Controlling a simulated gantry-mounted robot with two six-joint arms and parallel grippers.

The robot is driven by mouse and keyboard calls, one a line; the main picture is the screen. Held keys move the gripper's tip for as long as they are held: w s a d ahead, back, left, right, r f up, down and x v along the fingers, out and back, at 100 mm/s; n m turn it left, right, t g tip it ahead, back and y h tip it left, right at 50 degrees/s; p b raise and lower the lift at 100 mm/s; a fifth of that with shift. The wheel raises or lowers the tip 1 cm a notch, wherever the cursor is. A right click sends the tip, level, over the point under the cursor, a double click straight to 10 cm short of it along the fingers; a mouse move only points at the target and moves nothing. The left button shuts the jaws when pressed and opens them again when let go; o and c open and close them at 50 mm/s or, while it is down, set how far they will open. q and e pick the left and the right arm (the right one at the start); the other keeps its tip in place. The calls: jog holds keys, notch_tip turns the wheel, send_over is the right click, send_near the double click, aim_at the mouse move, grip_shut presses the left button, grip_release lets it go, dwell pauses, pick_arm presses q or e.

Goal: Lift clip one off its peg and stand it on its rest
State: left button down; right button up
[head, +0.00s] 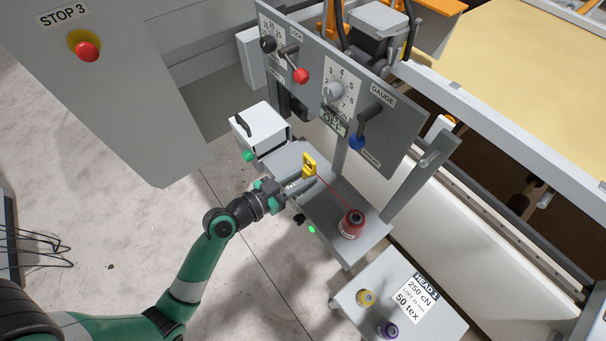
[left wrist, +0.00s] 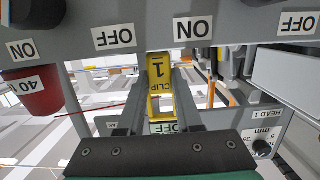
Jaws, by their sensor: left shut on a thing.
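Clip one, a yellow piece, stands upright in the head view (head: 309,165) above the grey shelf. A thin red thread runs from the clip to a red spool (head: 351,224) on the shelf. I cannot make out the peg or the rest, or whether the clip still touches a support. My right gripper is not in view.
A grey switch panel (head: 355,120) with levers and a dial stands behind the shelf (head: 324,212). A white box (head: 259,128) is at the shelf's far left end. Yellow (head: 366,297) and purple (head: 388,329) spools sit on a lower grey table. Open floor lies left of the shelf.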

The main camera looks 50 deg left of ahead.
pick_arm(q)
jog(key=shift+f+b, duration=0.4)
jog(key=shift+f, duration=0.05)
jog(key=c, duration=0.5)
grip_release()
jog(key=s+r+b, duration=0.1)
jog(key=s, duration=1)
jog(key=shift+s+a+r, duration=0.25)
jog(key=shift+r, duration=0.15)
jog(key=shift+w, duration=0.1)
